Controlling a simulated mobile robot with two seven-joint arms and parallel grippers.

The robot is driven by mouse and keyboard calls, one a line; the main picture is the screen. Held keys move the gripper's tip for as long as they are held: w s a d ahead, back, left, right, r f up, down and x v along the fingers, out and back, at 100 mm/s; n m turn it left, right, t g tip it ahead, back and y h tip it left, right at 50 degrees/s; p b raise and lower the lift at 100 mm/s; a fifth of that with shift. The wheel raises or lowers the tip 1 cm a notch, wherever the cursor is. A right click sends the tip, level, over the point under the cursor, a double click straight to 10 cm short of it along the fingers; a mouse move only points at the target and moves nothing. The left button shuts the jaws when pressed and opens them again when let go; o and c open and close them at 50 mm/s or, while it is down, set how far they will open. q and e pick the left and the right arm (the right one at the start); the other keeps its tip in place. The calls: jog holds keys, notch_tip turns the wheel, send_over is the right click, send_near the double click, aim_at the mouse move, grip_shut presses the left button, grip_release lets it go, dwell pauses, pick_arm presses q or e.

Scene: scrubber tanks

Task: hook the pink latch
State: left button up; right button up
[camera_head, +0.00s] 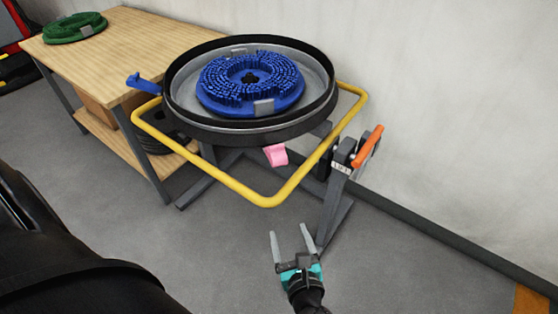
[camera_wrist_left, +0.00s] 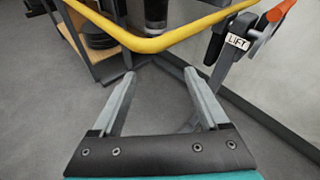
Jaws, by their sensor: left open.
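The pink latch (camera_head: 276,155) hangs at the front underside of the round black-rimmed tank (camera_head: 250,133), inside the loop of the yellow rail (camera_head: 225,190). I cannot make it out in the left wrist view. My left gripper (camera_head: 290,230) is open and empty, in front of the rail and below the latch in the head view. In the left wrist view its fingers (camera_wrist_left: 159,73) are spread, with the yellow rail (camera_wrist_left: 155,43) crossing beyond their tips. My right gripper is not in view.
A blue brush disc (camera_head: 250,85) lies in the tank. An orange lever (camera_head: 368,146) stands right of the rail, beside a LIFT label (camera_wrist_left: 237,41). A wooden table (camera_head: 110,52) with a green disc (camera_head: 75,27) is at left. The floor around my gripper is clear.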

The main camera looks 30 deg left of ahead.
pick_arm(q)
notch_tip(320, 180, up, 11)
jog(key=d+t+y, duration=0.1)
jog(key=t+y, duration=0.1)
jog(key=y, duration=0.1)
jog(key=b, duration=0.2)
send_near(280, 162)
jog(key=shift+m, duration=0.3)
jog(key=x, duration=0.5)
jog(key=shift+d, duration=0.1)
jog(key=x, duration=0.5)
jog(key=shift+b, duration=0.3)
jog(key=shift+w+a, duration=0.3)
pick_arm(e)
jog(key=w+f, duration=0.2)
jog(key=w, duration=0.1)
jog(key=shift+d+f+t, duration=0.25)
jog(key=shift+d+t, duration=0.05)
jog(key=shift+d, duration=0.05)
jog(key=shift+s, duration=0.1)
pick_arm(q)
grip_shut()
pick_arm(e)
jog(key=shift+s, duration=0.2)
